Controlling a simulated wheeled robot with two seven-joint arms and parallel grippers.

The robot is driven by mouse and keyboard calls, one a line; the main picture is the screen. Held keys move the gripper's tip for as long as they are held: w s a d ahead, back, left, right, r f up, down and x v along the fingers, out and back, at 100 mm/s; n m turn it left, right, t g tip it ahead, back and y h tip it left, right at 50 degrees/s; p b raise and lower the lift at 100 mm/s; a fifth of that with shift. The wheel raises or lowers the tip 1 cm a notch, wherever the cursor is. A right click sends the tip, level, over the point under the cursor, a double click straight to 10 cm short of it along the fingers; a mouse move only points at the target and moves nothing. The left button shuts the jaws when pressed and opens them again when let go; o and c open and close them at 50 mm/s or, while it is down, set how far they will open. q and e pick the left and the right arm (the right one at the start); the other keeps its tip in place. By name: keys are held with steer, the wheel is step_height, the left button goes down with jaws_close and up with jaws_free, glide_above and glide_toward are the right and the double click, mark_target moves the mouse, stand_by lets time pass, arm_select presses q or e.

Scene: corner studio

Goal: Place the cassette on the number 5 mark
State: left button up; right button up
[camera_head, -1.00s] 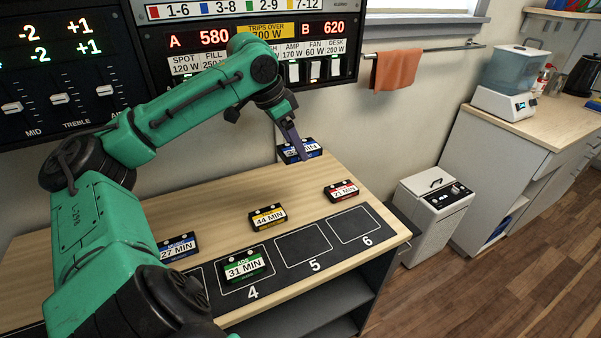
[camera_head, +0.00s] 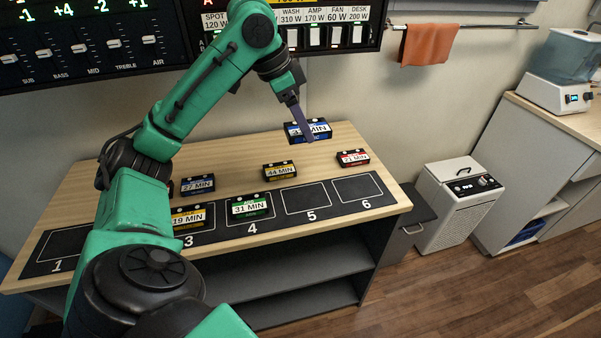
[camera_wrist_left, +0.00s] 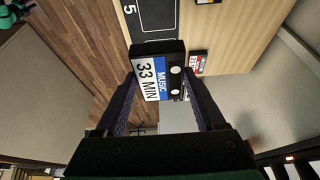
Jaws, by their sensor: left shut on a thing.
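My left gripper (camera_head: 303,121) is shut on a black cassette with a blue and white label (camera_head: 317,132), held above the back of the wooden table. In the left wrist view the held cassette (camera_wrist_left: 158,76) reads "MUSIC 33 MIN" and sits between the two fingers (camera_wrist_left: 160,90). The number 5 mark (camera_head: 306,198) is an empty outlined rectangle on the black strip along the table's front edge, in front of the held cassette. Part of this strip with the digit 5 (camera_wrist_left: 129,9) shows at the top of the wrist view. My right gripper is not in view.
A green 31 MIN cassette (camera_head: 250,207) lies on mark 4 and a yellow 19 MIN one (camera_head: 188,219) on mark 3. Behind the strip lie 27 MIN (camera_head: 198,184), 44 MIN (camera_head: 280,171) and red 21 MIN (camera_head: 352,158) cassettes. Mark 6 (camera_head: 357,188) is empty.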

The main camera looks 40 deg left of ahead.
arm_select(q)
steer(key=b, duration=0.2)
glide_above(306, 197)
steer(key=s, duration=0.2)
step_height(306, 197, down, 4)
steer(key=f+b, duration=0.2)
steer(key=f, duration=0.3)
steer(key=f+b, duration=0.2)
steer(key=f, duration=0.3)
steer(key=f+b, duration=0.2)
steer(key=f, duration=0.3)
steer(key=shift+w+a+f+b, duration=0.2)
steer(key=shift+w+a+b, duration=0.1)
steer(key=shift+w+a, duration=0.05)
steer(key=shift+f, duration=0.4)
steer(key=shift+r, duration=0.1)
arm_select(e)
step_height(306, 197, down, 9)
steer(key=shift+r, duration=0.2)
arm_select(q)
steer(key=o, duration=1.4)
steer(key=shift+c, duration=0.2)
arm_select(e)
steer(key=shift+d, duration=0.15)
